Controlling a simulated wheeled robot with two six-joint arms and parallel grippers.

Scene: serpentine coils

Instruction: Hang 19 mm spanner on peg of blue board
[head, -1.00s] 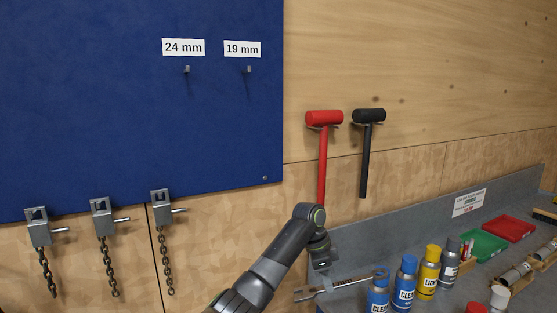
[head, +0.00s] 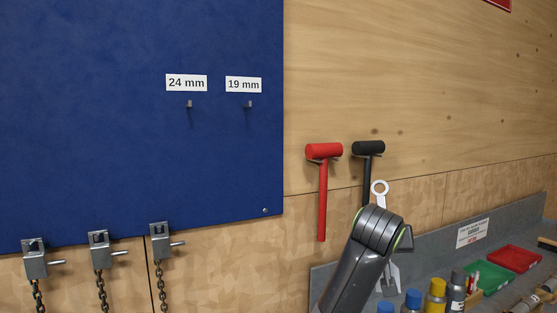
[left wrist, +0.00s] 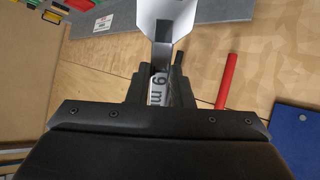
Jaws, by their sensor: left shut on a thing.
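The blue board (head: 110,150) fills the left of the head view. Its empty 19 mm peg (head: 250,104) sits under the 19 mm label (head: 243,85). The spanner (head: 379,188) is upright, ring end up, to the right of the board; my arm hides its middle. In the left wrist view my left gripper (left wrist: 160,85) is shut on the spanner's shank, with part of its size marking showing between the fingers. The spanner's wide open-jaw end (left wrist: 160,18) sticks out beyond. In the head view my arm covers the gripper. My right gripper is not in view.
An empty 24 mm peg (head: 189,104) is left of the 19 mm peg. A red mallet (head: 323,200) and a black mallet (head: 368,150) hang between board and spanner. Chains hang from brackets (head: 101,250) below the board. Cans (head: 436,295) and trays (head: 515,258) stand on the bench.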

